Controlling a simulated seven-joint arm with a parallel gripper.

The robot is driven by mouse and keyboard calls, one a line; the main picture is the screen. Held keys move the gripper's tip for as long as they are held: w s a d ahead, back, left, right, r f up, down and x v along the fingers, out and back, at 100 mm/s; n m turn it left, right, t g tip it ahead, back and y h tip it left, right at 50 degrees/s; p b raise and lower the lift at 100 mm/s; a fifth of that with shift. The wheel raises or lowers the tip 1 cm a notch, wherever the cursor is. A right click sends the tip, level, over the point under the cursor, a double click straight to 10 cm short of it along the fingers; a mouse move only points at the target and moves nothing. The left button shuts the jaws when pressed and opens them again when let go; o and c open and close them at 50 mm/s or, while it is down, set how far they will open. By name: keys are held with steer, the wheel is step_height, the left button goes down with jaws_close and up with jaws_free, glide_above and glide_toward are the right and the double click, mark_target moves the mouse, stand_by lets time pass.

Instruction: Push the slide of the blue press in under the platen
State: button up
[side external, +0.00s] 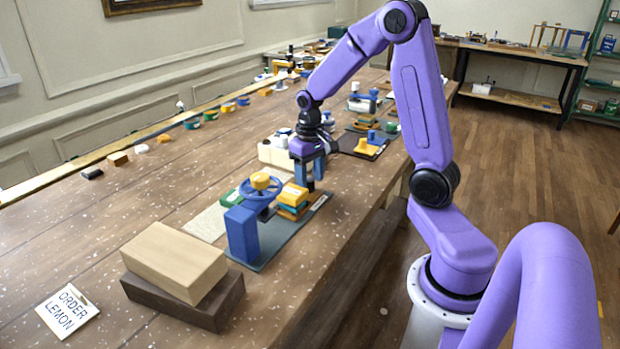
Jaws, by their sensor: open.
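The blue press (242,236) stands on a dark base plate (272,250) near the table's front edge. It has a blue post and a blue handwheel (257,192) with a yellow piece on top. Right of the wheel, a stack of yellow and green blocks (292,202) sits at the far part of the plate. I cannot tell which part is the slide or the platen at this size. My gripper (309,186) points down just beyond and right of the stack, fingers low over the far end of the plate. It is open; whether it touches anything is unclear.
A pale mat (206,222) and a green block (231,198) lie behind the press. More devices stand beyond my gripper.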

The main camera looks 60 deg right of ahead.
mark_target(293, 190)
steer(key=shift+f, duration=0.45)
jaws_close()
steer(key=shift+a, duration=3.85)
jaws_free()
step_height(293, 190, up, 18)
steer(key=shift+f, duration=0.2)
